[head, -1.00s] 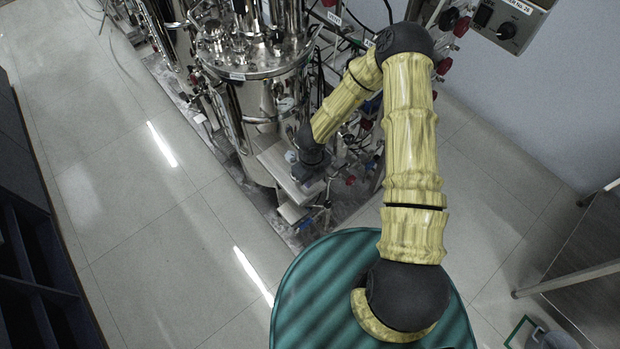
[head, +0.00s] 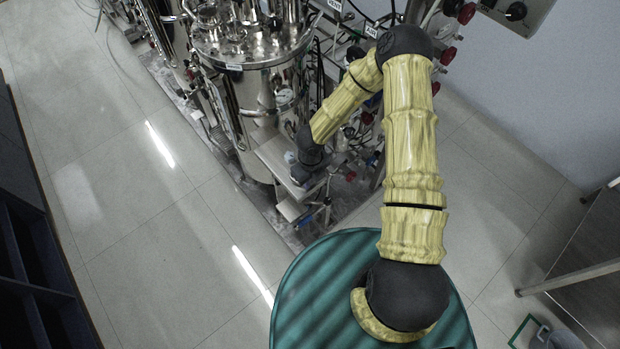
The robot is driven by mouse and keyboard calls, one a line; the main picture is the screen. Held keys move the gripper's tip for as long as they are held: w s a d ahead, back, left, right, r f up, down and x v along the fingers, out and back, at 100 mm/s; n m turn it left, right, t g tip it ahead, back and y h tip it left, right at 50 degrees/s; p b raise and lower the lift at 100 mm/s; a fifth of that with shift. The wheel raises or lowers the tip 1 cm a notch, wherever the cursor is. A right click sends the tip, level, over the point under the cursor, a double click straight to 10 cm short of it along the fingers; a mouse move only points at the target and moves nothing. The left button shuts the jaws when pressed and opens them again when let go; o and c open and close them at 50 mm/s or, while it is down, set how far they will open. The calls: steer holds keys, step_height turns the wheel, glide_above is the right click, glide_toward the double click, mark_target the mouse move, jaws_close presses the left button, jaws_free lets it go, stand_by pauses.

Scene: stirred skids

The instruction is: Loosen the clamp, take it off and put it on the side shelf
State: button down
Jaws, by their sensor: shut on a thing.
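My gripper (head: 303,172) is small and partly hidden by my own wrist. I cannot tell whether the clamp is loose or still around a pipe.
A tall steel vessel (head: 262,95) with pipes and red-knobbed valves stands just behind my gripper. A dark table-like stand (head: 590,262) with metal legs is at the right, with a green-rimmed thing (head: 527,330) below it. The tiled floor (head: 130,220) at left is clear.

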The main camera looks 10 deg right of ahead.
steer(key=shift+f, duration=0.35)
steer(key=c, duration=1.2)
jaws_free()
step_height(320, 180, up, 7)
steer(key=p, duration=0.6)
